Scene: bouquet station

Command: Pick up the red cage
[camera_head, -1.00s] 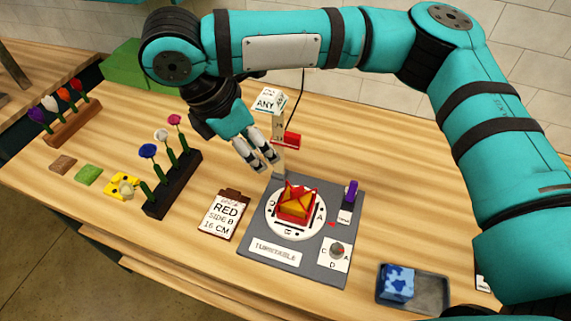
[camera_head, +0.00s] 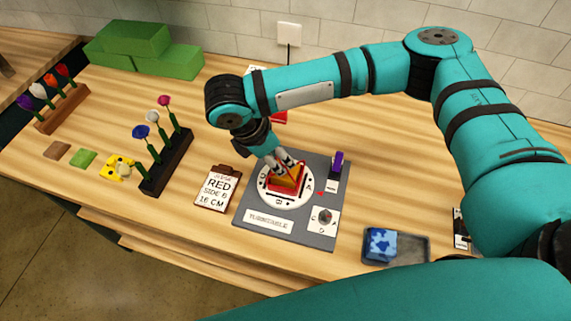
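The red cage (camera_head: 287,184), red with yellow-orange inside, sits on the white disc of the grey turntable (camera_head: 240,219) in the middle of the table. My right gripper (camera_head: 288,168) comes down over the cage from above and behind, with its fingertips at the cage's top. The fingers partly cover the cage. They look close to it, but I cannot tell whether they touch or grip it. My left gripper is not in view; a teal arm part crosses the bottom right corner.
A card reading RED, SIDE, 16 CM (camera_head: 216,190) lies left of the turntable. Flower racks stand further left (camera_head: 165,163) and at far left (camera_head: 60,110). A tray (camera_head: 412,250) with a blue patterned block (camera_head: 379,245) lies right. Green blocks (camera_head: 168,61) sit at the back.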

